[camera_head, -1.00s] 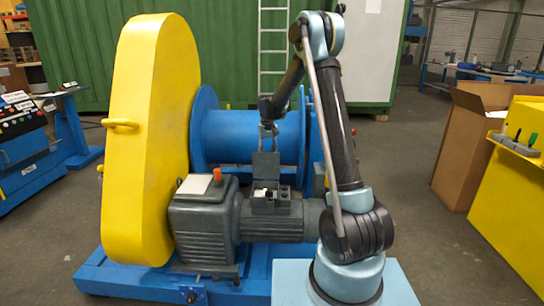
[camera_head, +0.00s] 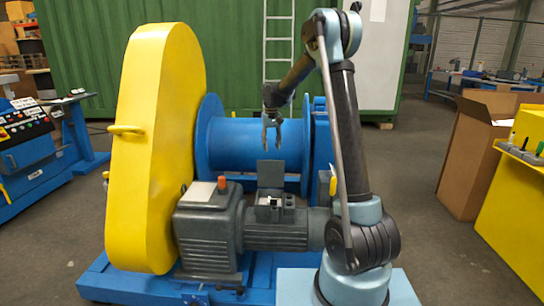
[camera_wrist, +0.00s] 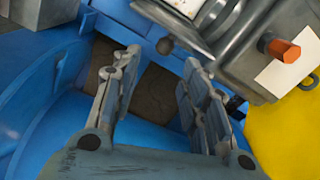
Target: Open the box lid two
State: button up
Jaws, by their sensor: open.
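The grey box lid (camera_head: 271,174) stands upright at the back of a small open box (camera_head: 275,208) on top of the grey motor (camera_head: 275,236). The light inside of the box shows in the head view. My gripper (camera_head: 272,142) is open and empty above the lid, apart from it, in front of the blue drum. In the wrist view my gripper's two fingers (camera_wrist: 159,60) are spread with nothing between them. Part of the box shows at the top edge of that view, but I cannot make out the lid clearly there.
The tall yellow guard (camera_head: 155,150) stands left of the motor. The blue drum (camera_head: 245,145) lies behind it. An orange plug (camera_head: 222,183) sticks up from the gearbox (camera_head: 208,225). An open carton (camera_head: 475,150) and a yellow cabinet (camera_head: 515,210) stand at right.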

jog(key=shift+r, duration=1.45)
jog(key=shift+d, duration=0.1)
